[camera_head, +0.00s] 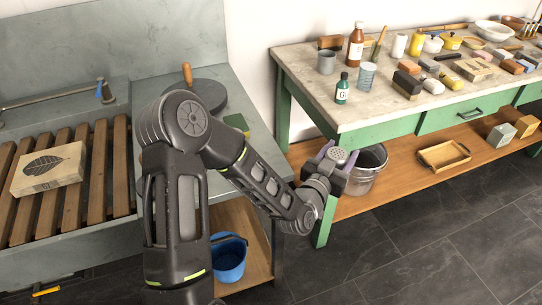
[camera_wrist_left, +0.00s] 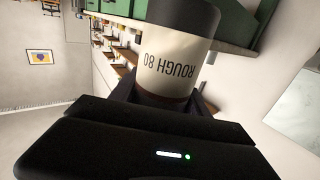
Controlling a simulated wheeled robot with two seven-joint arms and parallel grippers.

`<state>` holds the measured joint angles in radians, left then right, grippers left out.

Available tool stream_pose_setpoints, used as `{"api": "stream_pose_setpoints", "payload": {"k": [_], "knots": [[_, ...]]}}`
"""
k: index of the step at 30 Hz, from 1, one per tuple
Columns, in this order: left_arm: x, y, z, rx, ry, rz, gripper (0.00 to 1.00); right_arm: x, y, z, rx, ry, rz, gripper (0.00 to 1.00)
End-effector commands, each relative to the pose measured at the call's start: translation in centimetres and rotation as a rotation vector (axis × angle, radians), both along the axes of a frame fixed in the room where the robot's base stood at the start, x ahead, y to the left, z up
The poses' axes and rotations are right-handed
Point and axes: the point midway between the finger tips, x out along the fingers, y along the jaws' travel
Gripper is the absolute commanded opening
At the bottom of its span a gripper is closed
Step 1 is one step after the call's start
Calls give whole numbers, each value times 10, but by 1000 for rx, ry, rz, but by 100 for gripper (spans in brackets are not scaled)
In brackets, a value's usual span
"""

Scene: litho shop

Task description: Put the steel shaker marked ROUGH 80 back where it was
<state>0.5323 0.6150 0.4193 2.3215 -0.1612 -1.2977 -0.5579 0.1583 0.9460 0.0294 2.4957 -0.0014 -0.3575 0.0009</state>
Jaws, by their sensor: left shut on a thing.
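The steel shaker marked ROUGH 80 (camera_wrist_left: 178,62) fills the upper middle of the left wrist view, its pale label upside down in that picture. In the head view only its perforated grey top (camera_head: 339,155) shows, facing up. My left gripper (camera_head: 338,162) is shut around the shaker and holds it in the air, in front of the green-legged table's near left corner. The gripper and wrist hide the shaker's lower part in the head view. My right gripper is not in view.
The table's stone top (camera_head: 395,110) carries a grey cup (camera_head: 326,62), a brown bottle (camera_head: 355,45), a small green bottle (camera_head: 342,90) and a ribbed cup (camera_head: 367,76) on its left part. A metal bucket (camera_head: 366,172) and wooden tray (camera_head: 444,156) occupy the lower shelf.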

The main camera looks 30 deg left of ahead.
Motion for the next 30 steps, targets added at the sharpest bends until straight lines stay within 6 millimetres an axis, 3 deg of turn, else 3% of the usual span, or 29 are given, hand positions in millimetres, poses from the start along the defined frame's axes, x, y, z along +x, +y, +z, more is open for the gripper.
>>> {"api": "stream_pose_setpoints", "payload": {"k": [1,4,8,12,16,21,30], "knots": [[5,12,-3,6,-11,19,0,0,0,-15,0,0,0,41],[15,44,4,6,-16,76,0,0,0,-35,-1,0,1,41],[20,94,31,1,-21,175,0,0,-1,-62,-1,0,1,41],[10,147,70,-7,-23,283,0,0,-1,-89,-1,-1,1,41],[-7,183,101,-10,-18,351,0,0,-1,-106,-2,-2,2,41],[-21,204,121,-9,-9,385,0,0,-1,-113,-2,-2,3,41],[-22,206,123,-6,-5,388,0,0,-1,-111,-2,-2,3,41]]}}
